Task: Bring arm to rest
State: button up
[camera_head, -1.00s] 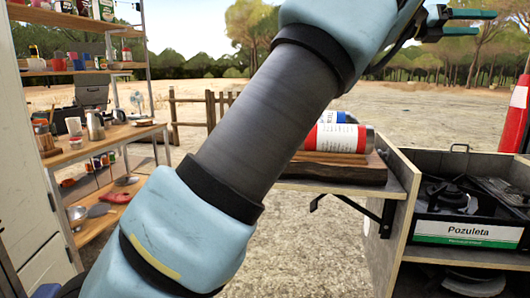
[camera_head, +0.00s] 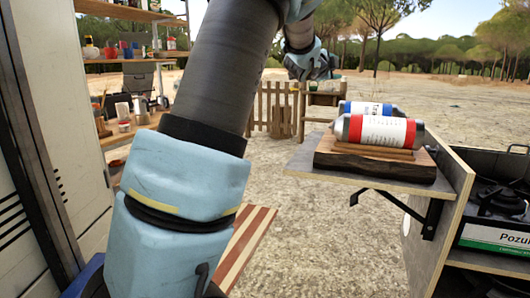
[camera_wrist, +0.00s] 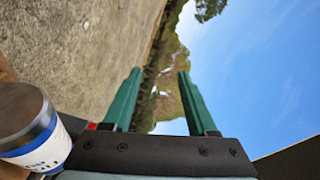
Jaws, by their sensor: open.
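My arm (camera_head: 221,75) rises from the lower left of the head view and bends over at the top. My gripper (camera_wrist: 160,82) is open in the wrist view, with two green fingers apart and nothing between them. Its wrist end shows small at the upper middle of the head view, where the fingertips are hard to make out. A canister with a red band (camera_head: 377,131) and one with a blue band (camera_head: 366,107) lie on a wooden board (camera_head: 375,169). A blue-banded canister end (camera_wrist: 28,125) shows at the lower left of the wrist view, clear of the fingers.
The board sits on a side shelf (camera_head: 300,165) beside a black stove box (camera_head: 497,200) at the right. A rack with goods (camera_head: 125,60) and white panels (camera_head: 45,90) stand left. A striped board (camera_head: 252,240) is low in the middle. Open gravel lies behind.

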jog(key=s+a+f+n+g+y, duration=0.1)
jog(key=s+a+f+n+y, duration=0.25)
jog(key=a+f+n, duration=0.4)
jog(key=s+a+f+n+g+y, duration=0.2)
jog(key=s+a+f+n+y, duration=0.15)
jog(key=a+f, duration=0.65)
jog(key=s+a+f+n+g+y, duration=0.1)
jog(key=s+a+f+n+g, duration=0.25)
jog(key=s, duration=0.45)
jog(key=s+a+f+n+g+y, duration=0.1)
jog(key=s+a+f+n+g, duration=0.25)
jog(key=s, duration=0.55)
jog(key=s+a+f+n+g+y, duration=0.1)
jog(key=s+a+f+n, duration=0.2)
jog(key=s+a+f, duration=0.4)
jog(key=s+d+f+g+b, duration=0.1)
jog(key=s+f+b, duration=0.1)
jog(key=f+b, duration=0.9)
jog(key=s+d+f+g+b, duration=0.1)
jog(key=d+f+b, duration=0.1)
jog(key=f+b, duration=0.95)
notch_tip(320, 180, up, 32)
jog(key=p, duration=3.1)
jog(key=shift+a+f+p, duration=0.2)
jog(key=shift+f+p, duration=0.05)
jog(key=shift+p, duration=0.15)
